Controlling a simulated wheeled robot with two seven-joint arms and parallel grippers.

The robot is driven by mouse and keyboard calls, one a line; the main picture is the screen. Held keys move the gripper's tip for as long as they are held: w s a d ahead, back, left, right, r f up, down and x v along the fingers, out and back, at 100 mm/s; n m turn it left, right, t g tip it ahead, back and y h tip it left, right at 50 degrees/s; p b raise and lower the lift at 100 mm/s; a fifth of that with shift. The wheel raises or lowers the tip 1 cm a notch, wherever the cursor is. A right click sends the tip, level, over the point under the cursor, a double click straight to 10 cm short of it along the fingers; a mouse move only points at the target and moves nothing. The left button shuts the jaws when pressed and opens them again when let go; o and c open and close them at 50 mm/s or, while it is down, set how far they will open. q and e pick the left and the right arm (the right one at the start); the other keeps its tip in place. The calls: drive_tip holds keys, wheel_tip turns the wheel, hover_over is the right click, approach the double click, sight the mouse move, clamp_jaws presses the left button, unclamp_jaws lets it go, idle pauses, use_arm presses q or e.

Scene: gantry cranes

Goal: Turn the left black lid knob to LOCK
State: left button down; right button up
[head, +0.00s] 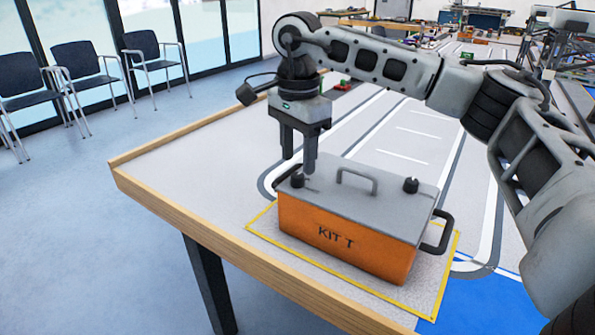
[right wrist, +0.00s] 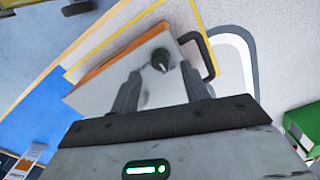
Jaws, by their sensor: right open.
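My right gripper (head: 300,162) points down over the left knob, open and empty. In the right wrist view the knob (right wrist: 160,60) shows ahead of the gap between the two fingers (right wrist: 160,78), seemingly apart from both. Any LOCK marking is too small to read. My left gripper is not in view.
The lid has a grey middle handle (head: 357,180); a black side handle (head: 438,232) is at the box's right end. A yellow outline (head: 448,275) surrounds the box on the wood-edged table (head: 200,232). A green object (right wrist: 303,128) lies at the right wrist view's edge.

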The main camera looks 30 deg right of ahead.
sight(298, 175)
drive_tip(key=shift+f, duration=1.7)
drive_tip(key=c, duration=1)
